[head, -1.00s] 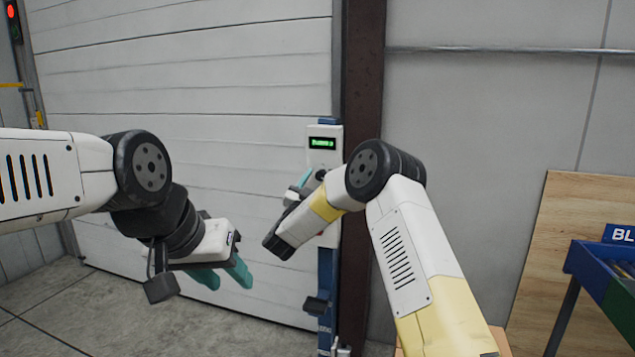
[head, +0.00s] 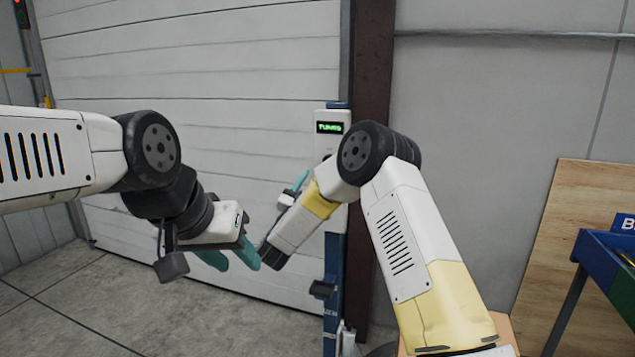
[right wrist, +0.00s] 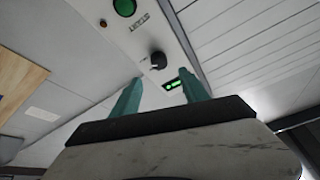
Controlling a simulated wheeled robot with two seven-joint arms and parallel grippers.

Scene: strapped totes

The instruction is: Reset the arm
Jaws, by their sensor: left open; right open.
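My left gripper (head: 230,260) shows in the head view, left of centre. Its teal fingers are apart with nothing between them, in front of the door. My right arm reaches in from the lower right. Its gripper is mostly hidden behind its own wrist, with one teal finger (head: 301,181) showing beside the control post (head: 331,270). In the right wrist view, the right gripper (right wrist: 162,94) is open and empty. Beyond its fingers are a black knob (right wrist: 158,61), a green button (right wrist: 125,7) marked START and a lit green display (right wrist: 172,85). I cannot tell the fingers' exact distance from the panel.
The white slatted door (head: 230,75) fills the back left. A dark brown column (head: 372,75) stands beside the post. At the right are a wooden board (head: 555,230) and a blue-and-green bin stand (head: 600,262). Bare concrete floor (head: 75,300) lies at the lower left.

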